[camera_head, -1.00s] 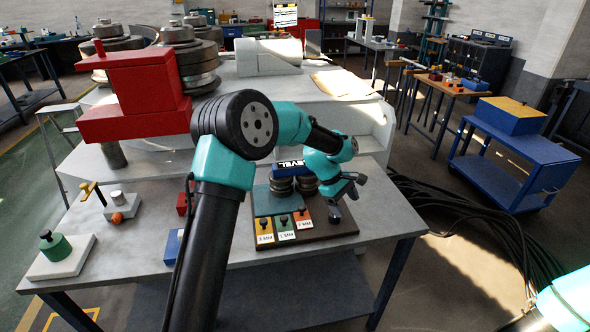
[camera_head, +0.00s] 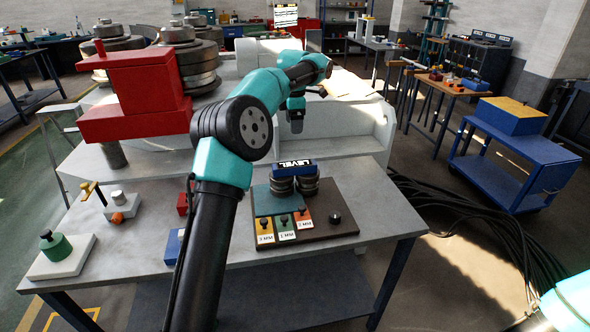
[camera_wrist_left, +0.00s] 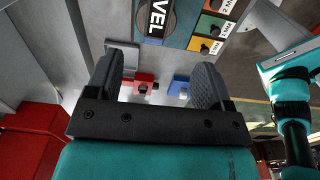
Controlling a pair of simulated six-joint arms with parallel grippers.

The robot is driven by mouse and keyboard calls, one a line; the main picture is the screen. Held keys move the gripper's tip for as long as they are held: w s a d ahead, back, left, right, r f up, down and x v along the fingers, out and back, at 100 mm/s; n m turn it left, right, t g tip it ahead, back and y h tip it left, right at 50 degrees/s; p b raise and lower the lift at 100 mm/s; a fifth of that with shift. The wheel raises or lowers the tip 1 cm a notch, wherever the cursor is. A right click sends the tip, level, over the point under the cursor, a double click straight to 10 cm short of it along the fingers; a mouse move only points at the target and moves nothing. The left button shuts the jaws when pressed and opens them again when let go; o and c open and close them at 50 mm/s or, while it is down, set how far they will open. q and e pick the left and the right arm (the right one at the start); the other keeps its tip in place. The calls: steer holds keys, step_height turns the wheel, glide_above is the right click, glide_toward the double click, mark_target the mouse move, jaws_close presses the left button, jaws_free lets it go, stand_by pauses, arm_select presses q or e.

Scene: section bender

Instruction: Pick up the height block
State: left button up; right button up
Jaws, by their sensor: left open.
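No label says height block, so I cannot tell which thing it is. A small red block (camera_head: 182,204) and a blue block (camera_head: 172,246) stand on the grey table beside my left arm, which partly hides them. Both also show beyond my fingertips in the left wrist view, the red one (camera_wrist_left: 143,79) near the left finger and the blue one (camera_wrist_left: 179,87) near the right. Orange, green and yellow plates (camera_head: 285,229) with black knobs and MM labels lie on a dark board. My left gripper (camera_head: 296,122) is open, raised behind the board; it also shows empty in the wrist view (camera_wrist_left: 157,92).
A blue LEVEL bar (camera_head: 293,169) rests on round metal rollers on the dark board (camera_head: 320,232). A green-topped piece on a white base (camera_head: 62,262) stands at the table's left. A red machine block (camera_head: 140,90) rises left of my left arm.

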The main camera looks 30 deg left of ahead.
mark_target(295, 164)
arm_select(q)
steer(key=shift+f, duration=0.1)
step_height(295, 164, down, 12)
steer(key=shift+f, duration=0.1)
stand_by(0.6)
steer(key=shift+d+f, duration=0.1)
steer(key=shift+f, duration=2.5)
steer(key=shift+r, duration=0.1)
jaws_close()
